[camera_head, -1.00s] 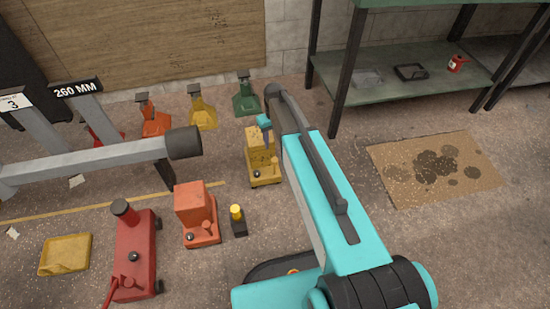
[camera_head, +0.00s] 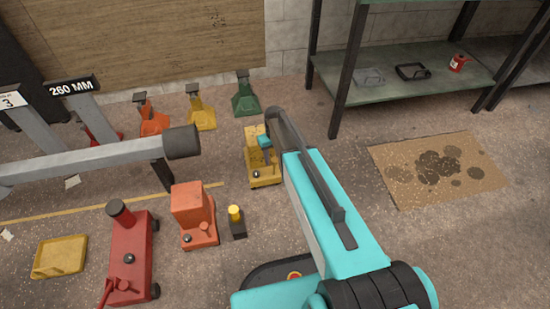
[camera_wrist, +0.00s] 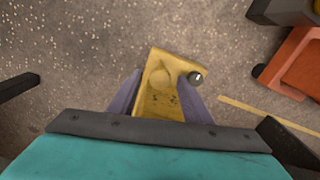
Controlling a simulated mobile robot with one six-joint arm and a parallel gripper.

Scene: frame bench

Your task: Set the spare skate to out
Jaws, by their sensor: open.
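A yellow skate (camera_head: 264,175) with a dark ball knob stands on the floor at mid picture in the head view. My gripper (camera_head: 265,150) is over it and hides part of its top. In the wrist view the yellow skate (camera_wrist: 160,100) lies between and beyond the open jaws of my gripper (camera_wrist: 159,76). The dark ball knob (camera_wrist: 196,78) shows close to the right finger; I cannot tell whether they touch. A similar orange skate (camera_head: 194,218) stands to the lower left. No label shows which one is the spare.
A small black block with a yellow top (camera_head: 237,220) stands beside the orange skate. A red jack (camera_head: 131,258) and a yellow tray (camera_head: 60,257) are at lower left. A grey beam (camera_head: 90,162) reaches in from the left. Several coloured stands line the wall. A green shelf (camera_head: 385,90) stands right.

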